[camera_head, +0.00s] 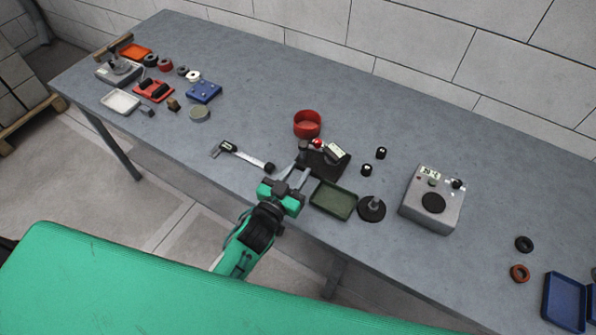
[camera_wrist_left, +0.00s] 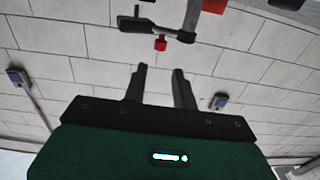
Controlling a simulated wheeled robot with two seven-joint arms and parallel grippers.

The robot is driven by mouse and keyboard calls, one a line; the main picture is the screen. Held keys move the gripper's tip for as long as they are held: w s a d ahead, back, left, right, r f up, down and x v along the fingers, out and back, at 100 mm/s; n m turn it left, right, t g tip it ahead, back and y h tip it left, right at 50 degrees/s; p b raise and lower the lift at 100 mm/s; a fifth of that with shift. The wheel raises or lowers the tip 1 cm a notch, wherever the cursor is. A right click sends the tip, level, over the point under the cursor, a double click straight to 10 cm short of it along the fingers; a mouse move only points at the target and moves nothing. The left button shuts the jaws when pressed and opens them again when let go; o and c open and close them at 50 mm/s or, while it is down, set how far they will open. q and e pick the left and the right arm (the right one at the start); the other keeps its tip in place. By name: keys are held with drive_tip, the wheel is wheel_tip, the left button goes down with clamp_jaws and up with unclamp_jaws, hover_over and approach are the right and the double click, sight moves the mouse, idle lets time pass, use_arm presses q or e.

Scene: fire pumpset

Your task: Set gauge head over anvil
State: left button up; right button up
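A small gauge stand with a black base (camera_head: 325,165) stands near the table's front edge in the head view. A red knob (camera_head: 318,142) and a light display head (camera_head: 335,150) show above the base. My left gripper (camera_head: 296,172) is just front-left of the stand, its two fingers pointing towards it. In the left wrist view, the fingers (camera_wrist_left: 160,72) are apart with nothing between them. Beyond them are a grey post (camera_wrist_left: 191,15) and a black cross arm (camera_wrist_left: 148,27) with a red tip (camera_wrist_left: 161,43). I cannot make out the anvil. My right gripper is not in view.
A caliper (camera_head: 240,156) lies left of the stand and a red bowl (camera_head: 307,124) behind it. A green tray (camera_head: 334,199), a black round stand (camera_head: 371,208) and a grey instrument (camera_head: 432,198) are to the right. Several small parts crowd the far left. The back middle is clear.

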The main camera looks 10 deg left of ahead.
use_arm(q)
drive_tip(key=shift+w+d+r+m+h, duration=0.1)
drive_tip(key=shift+d+r+m+h, duration=0.05)
drive_tip(key=shift+r+m+h, duration=0.2)
drive_tip(key=c, duration=0.3)
drive_tip(key=m, duration=0.2)
drive_tip(key=d+r+m+h, duration=0.1)
drive_tip(key=m, duration=0.1)
drive_tip(key=r+m+g+h, duration=0.1)
drive_tip(key=m, duration=0.1)
drive_tip(key=shift+w+d+r+m+h+p, duration=0.1)
drive_tip(key=shift+d+r+m+h+p, duration=0.2)
drive_tip(key=shift+d, duration=0.1)
clamp_jaws()
drive_tip(key=m+g+h+p, duration=0.1)
drive_tip(key=m+g, duration=0.4)
drive_tip(key=m, duration=1)
approach(327, 154)
drive_tip(key=p+x, duration=0.4)
drive_tip(key=x, duration=0.2)
drive_tip(key=shift+w+d+f+p, duration=0.1)
drive_tip(key=shift+w+p, duration=0.05)
drive_tip(key=shift+p, duration=0.15)
